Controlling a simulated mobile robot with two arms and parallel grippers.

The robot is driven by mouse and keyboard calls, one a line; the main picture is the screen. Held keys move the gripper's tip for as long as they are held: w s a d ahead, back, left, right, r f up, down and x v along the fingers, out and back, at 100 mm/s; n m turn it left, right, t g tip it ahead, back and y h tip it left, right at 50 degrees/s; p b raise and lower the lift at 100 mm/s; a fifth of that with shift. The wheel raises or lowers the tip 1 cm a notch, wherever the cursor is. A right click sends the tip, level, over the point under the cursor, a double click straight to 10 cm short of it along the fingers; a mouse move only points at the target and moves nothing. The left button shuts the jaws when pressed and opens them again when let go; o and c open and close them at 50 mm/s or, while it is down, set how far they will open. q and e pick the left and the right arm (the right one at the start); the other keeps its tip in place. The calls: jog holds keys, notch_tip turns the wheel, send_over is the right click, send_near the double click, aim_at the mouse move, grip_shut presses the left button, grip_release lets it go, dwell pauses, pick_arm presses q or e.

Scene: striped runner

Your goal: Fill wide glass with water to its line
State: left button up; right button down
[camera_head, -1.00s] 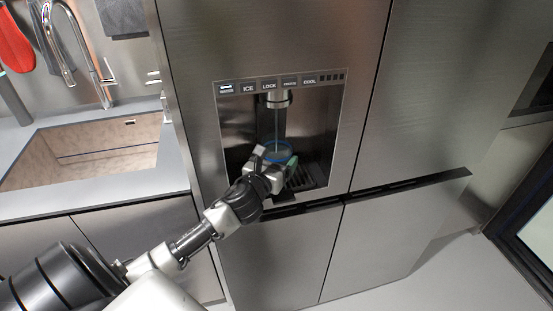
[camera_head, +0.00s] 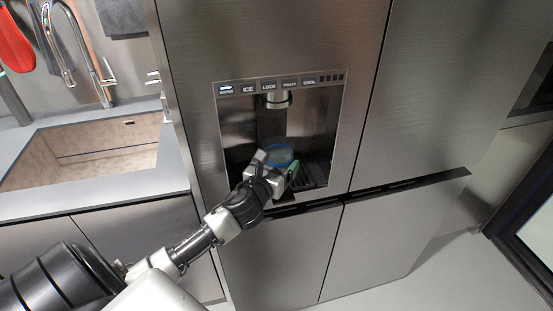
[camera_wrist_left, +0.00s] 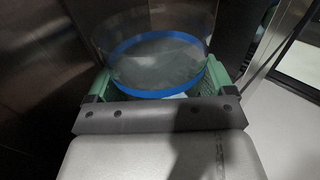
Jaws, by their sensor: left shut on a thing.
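The wide glass (camera_head: 281,157) is clear with a blue line around it, and sits in the dispenser recess of the fridge. In the left wrist view the glass (camera_wrist_left: 155,45) shows its blue band, with a greyish surface inside; I cannot tell exactly how the water level meets the line. My left gripper (camera_head: 279,166) is shut on the glass, its green fingers (camera_wrist_left: 155,85) on either side. The dispenser nozzle (camera_head: 277,100) is above the glass, with no stream visible below it. My right gripper is not in view.
The dispenser panel (camera_head: 281,84) has a row of buttons, the leftmost lit blue. A dark drip grate (camera_head: 312,175) lies at the recess bottom. A sink (camera_head: 85,155) with a tap is at left. Open floor (camera_head: 400,275) shows at lower right.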

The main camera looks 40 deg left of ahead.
pick_arm(q)
jog(key=shift+s+d+r+p, duration=0.15)
jog(key=shift+s+d+p, duration=0.15)
jog(key=shift+s+d, duration=1)
jog(key=shift+w+d, duration=0.1)
jog(key=shift+w, duration=0.05)
jog(key=shift+s+d, duration=0.2)
jog(key=shift+d, duration=0.05)
jog(key=s+d+p, duration=0.1)
jog(key=s+d, duration=0.5)
jog(key=d, duration=0.1)
dwell(0.6)
